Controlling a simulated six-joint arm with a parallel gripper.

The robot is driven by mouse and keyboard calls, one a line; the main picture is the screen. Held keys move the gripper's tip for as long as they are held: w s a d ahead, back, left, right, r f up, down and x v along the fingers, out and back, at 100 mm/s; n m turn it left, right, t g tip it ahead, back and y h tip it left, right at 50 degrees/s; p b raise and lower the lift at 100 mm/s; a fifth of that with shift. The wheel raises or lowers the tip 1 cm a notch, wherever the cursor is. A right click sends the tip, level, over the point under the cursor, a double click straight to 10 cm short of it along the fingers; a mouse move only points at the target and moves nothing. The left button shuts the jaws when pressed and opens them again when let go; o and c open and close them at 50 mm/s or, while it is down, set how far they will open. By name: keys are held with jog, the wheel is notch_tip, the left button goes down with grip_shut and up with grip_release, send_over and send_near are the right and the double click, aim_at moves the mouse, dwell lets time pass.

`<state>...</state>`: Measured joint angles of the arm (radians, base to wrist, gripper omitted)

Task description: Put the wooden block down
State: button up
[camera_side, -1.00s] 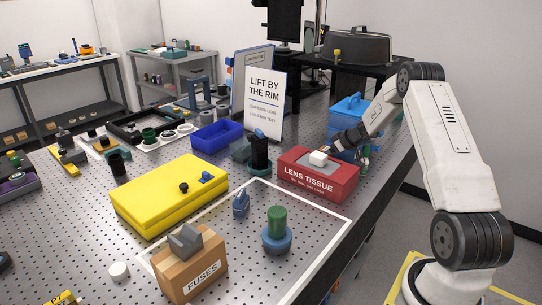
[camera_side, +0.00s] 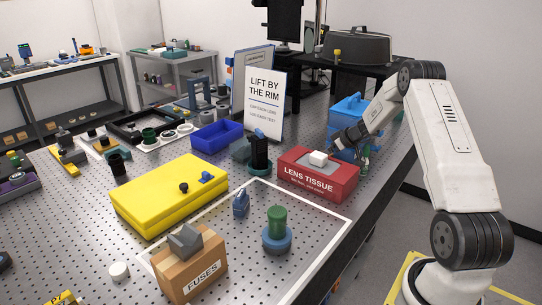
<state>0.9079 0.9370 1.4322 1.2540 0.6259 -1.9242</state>
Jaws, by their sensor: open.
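My gripper (camera_side: 349,142) is at the far right side of the table, just behind the red lens tissue box (camera_side: 318,178). It is open; its fingertips are small and partly hidden by the box and my wrist. I cannot make out a wooden block for sure in this view; the area under and behind my gripper is partly covered by the red box.
A blue case (camera_side: 350,108) stands behind my gripper. A black stand (camera_side: 259,152) and a sign (camera_side: 264,92) are to the left. A brown fuses box (camera_side: 190,272), green-and-blue cylinder (camera_side: 277,238) and yellow case (camera_side: 165,200) are nearer. The white-outlined area has bare room.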

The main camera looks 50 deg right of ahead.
jog(key=v, duration=1.2)
dwell(0.5)
jog(key=a, duration=0.3)
jog(key=w+a+g+y, duration=0.1)
jog(key=a, duration=0.3)
jog(key=a+g+y, duration=0.1)
jog(key=a, duration=0.3)
jog(key=shift+w+f+n, duration=0.2)
jog(key=shift+w+n, duration=0.1)
jog(key=shift+w, duration=0.05)
jog(key=s+a+g, duration=0.1)
jog(key=s+a, duration=0.2)
jog(key=a, duration=0.7)
jog(key=s+a+f+g+h, duration=0.1)
jog(key=s+a, duration=0.3)
jog(key=a, duration=0.6)
jog(key=s+a+f+g+h, duration=0.1)
jog(key=s+a+g, duration=0.1)
jog(key=a, duration=0.9)
jog(key=shift+s, duration=0.7)
